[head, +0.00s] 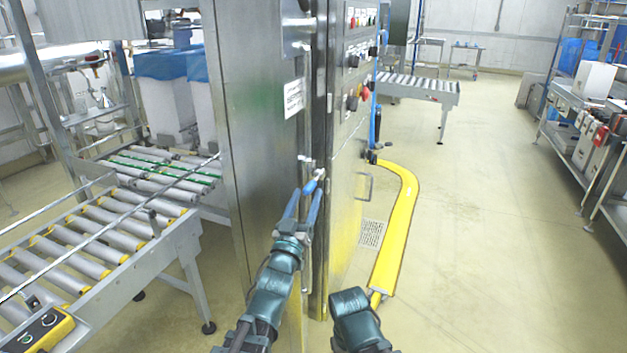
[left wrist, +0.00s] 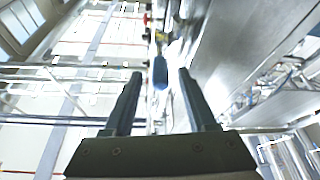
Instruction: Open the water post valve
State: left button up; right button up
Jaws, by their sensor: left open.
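A small valve with a blue lever handle (head: 310,186) is on the narrow edge of the tall steel cabinet, at the middle of the head view. The blue handle (left wrist: 160,72) also shows in the left wrist view, between my fingertips with a gap on each side. My left gripper (head: 306,199) is open and reaches up to the handle; its fingers partly cover the area around it. The same gripper shows in the left wrist view (left wrist: 160,82). My right gripper is not in view; only a dark part of my right arm shows low in the head view.
The steel cabinet (head: 252,110) stands close ahead, with a control panel (head: 358,62) on its right part. A roller conveyor (head: 95,235) runs at the left. A yellow floor cover (head: 400,220) curves at the right, and open floor lies beyond it.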

aim_at(309, 189)
pick_arm(q)
jog(key=x, duration=0.3)
jog(key=shift+w+r+p, duration=0.1)
jog(key=shift+w+p, duration=0.05)
jog(key=shift+p, duration=0.25)
grip_shut()
dwell(1.1)
